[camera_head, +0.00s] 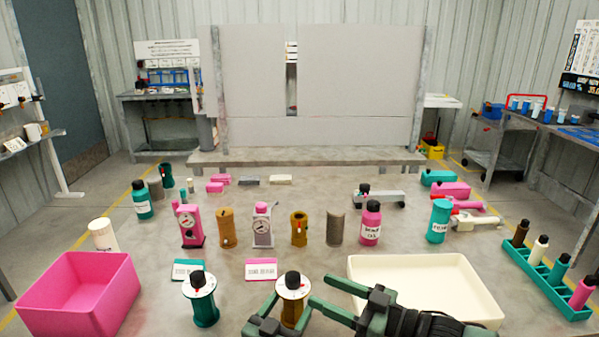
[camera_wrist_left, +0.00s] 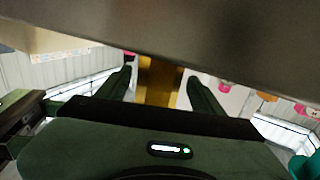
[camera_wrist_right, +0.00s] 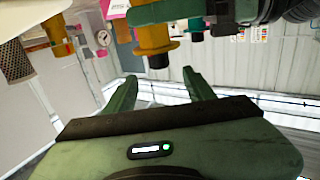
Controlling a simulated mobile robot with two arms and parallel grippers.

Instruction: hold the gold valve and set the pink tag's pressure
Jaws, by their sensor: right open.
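The gold valve (camera_head: 291,312) stands near the front of the table, with a black knob on a white dial. My left gripper (camera_head: 286,303) has its fingers on either side of its body. The left wrist view shows the gold body (camera_wrist_left: 160,82) between those fingers; whether they press on it is unclear. My right gripper (camera_head: 318,288) is open and empty, to the right of the valve, its fingers pointing toward it. In the right wrist view the valve (camera_wrist_right: 152,38) is beyond the fingertips. The pink tag (camera_head: 261,270) lies flat behind the valve.
A teal valve (camera_head: 204,307) with a like dial stands left, with a teal tag (camera_head: 188,270) behind it. A pink bin (camera_head: 80,300) is at the left, a cream tray (camera_head: 425,262) at the right. Pumps and cylinders stand in a row behind.

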